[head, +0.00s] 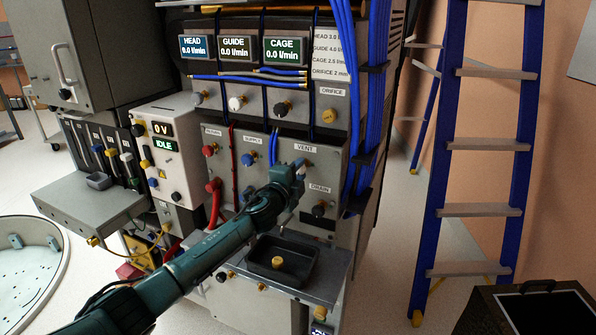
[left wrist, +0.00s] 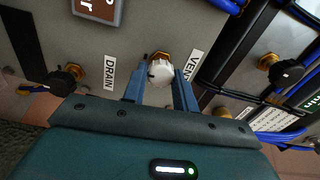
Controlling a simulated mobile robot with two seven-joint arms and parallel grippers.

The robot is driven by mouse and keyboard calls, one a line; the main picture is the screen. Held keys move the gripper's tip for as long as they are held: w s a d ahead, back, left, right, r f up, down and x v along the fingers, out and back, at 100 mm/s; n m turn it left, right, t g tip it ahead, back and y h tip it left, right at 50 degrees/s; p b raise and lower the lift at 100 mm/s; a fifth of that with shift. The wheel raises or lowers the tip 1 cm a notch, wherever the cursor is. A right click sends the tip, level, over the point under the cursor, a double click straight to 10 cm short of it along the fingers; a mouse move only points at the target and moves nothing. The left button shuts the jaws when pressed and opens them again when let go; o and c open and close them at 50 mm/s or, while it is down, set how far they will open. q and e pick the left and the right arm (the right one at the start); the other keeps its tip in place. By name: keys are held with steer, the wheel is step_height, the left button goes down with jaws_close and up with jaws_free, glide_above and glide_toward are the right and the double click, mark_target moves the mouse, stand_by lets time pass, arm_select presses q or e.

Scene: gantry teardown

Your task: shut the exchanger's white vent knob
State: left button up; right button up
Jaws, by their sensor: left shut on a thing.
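The white vent knob (left wrist: 160,71) sits on a brass fitting beside the VENT label in the left wrist view. My left gripper (left wrist: 161,88) has its two blue fingers on either side of the knob and is shut on it. In the head view my left gripper (head: 296,168) reaches the exchanger panel (head: 335,160) just below the VENT label, and it hides the knob there. My right gripper is in neither view.
The black drain knob (head: 319,210) is below and right of the gripper. A red return knob (head: 209,150) and a blue supply knob (head: 248,159) are to the left. A black tray (head: 310,272) with a brass piece sits below. A blue ladder (head: 437,140) stands right.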

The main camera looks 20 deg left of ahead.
arm_select(q)
steer(key=shift+m, duration=0.6)
steer(key=o, duration=1)
steer(key=shift+c, duration=0.2)
steer(key=shift+s, duration=0.1)
steer(key=s+a, duration=0.1)
steer(key=s, duration=1.2)
steer(key=shift+a, duration=0.4)
steer(key=shift+w, duration=0.1)
